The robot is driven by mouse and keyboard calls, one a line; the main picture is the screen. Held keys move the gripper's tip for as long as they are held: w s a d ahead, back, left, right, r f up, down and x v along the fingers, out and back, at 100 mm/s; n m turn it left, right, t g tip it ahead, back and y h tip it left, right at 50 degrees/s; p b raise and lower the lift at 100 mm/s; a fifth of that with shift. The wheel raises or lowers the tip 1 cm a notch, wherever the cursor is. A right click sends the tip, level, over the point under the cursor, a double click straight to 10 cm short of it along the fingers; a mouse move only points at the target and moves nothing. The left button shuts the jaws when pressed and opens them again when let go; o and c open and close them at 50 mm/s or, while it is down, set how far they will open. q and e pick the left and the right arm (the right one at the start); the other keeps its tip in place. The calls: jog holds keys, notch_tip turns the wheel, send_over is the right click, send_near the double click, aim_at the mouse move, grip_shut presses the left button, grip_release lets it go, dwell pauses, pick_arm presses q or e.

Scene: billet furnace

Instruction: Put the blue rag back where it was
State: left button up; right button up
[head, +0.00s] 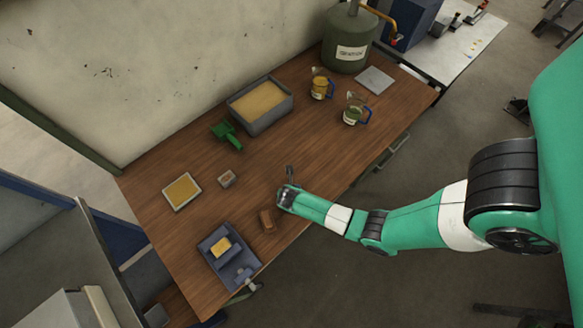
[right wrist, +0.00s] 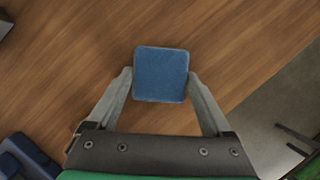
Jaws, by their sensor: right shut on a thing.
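The blue rag (right wrist: 160,75) shows in the right wrist view as a small, flat, square pad. My right gripper (right wrist: 160,80) has one finger at each side of it and is shut on it. The wooden table (head: 225,165) is below; I cannot tell whether the rag touches it. I cannot make out the rag there. My left gripper is not in view.
A blue-grey tray (head: 212,245) with a yellow block stands at the near left. A sand-filled bin (head: 285,117), a green scoop (head: 227,136), a shallow yellow-filled tray (head: 168,203) and two jugs (head: 320,88) stand farther back. The table's middle is clear.

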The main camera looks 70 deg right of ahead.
jog(key=shift+f, duration=0.15)
jog(key=shift+f, duration=0.1)
jog(key=o, duration=1)
jog(key=shift+r, duration=0.2)
jog(key=p+v, duration=0.4)
jog(key=v, duration=0.8)
jog(key=shift+a+f, duration=0.1)
